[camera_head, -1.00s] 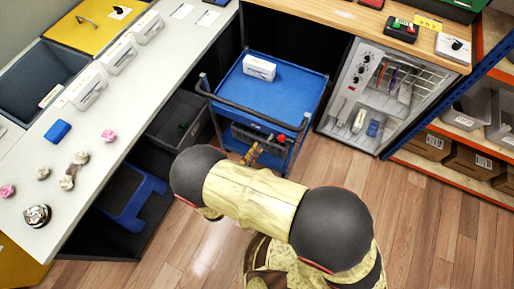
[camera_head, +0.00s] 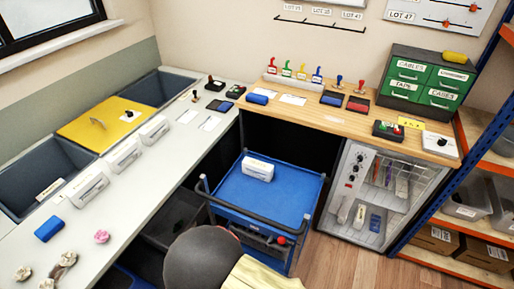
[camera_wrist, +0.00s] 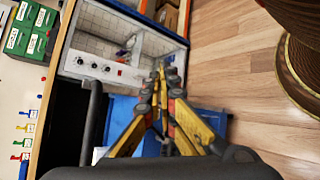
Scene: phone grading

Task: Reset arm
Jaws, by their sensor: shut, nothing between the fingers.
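My gripper (camera_wrist: 161,72) shows in the wrist view, with yellow and dark fingers. Its fingertips are together and hold nothing. Behind the fingers lie the blue cart (camera_wrist: 207,122) and the grey cabinet (camera_wrist: 98,57). In the head view, only my arm's dark joint and pale yellow link show at the bottom centre; the gripper is hidden there. The blue cart (camera_head: 262,193) stands between the counters, with a white box (camera_head: 258,169) on its top.
A white counter (camera_head: 140,178) runs along the left, with bins and white boxes. A wooden counter (camera_head: 355,121) stands at the back above the grey cabinet (camera_head: 348,199). An orange-and-blue shelf (camera_head: 455,187) is at the right. Wooden floor (camera_head: 335,258) is clear at the lower right.

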